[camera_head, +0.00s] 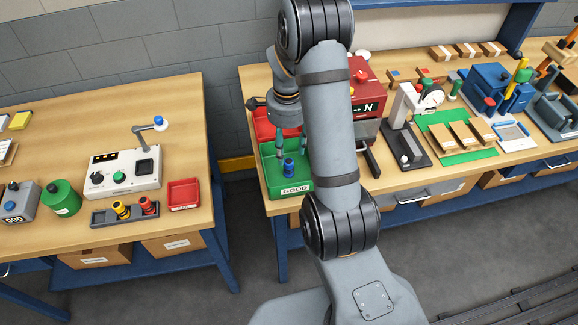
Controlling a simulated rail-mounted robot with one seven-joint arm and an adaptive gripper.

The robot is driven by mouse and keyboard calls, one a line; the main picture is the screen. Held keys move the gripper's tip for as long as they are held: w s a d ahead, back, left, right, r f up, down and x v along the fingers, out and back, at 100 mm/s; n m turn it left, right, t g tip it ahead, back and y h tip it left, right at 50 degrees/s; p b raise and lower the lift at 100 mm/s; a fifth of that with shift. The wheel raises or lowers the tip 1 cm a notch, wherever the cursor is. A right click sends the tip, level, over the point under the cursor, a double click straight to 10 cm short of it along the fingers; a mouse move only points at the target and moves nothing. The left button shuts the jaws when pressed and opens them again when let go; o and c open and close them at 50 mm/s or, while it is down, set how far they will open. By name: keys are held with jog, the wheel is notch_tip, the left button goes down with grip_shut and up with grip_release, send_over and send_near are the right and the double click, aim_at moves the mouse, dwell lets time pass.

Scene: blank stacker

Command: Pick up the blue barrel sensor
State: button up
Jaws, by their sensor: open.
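The blue barrel sensor (289,169) stands in the green tray (288,190) marked GOOD, at the left end of the right-hand bench. My gripper (291,156) is open, pointing down over this tray, with its fingertips close above or around the sensor. I cannot tell whether they touch it. Part of the gripper and of the tray is hidden behind my own arm.
A red tray (263,128) lies behind the green one. A red machine (368,97) marked N stands close to the right. On the left bench, a dark rack (128,218) holds yellow and red barrel sensors. A floor gap separates the benches.

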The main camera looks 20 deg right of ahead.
aim_at(289, 161)
jog(key=shift+d+f+p, duration=0.15)
jog(key=shift+f+p, duration=0.95)
jog(key=shift+f, duration=2.1)
jog(key=shift+c, duration=0.6)
grip_shut()
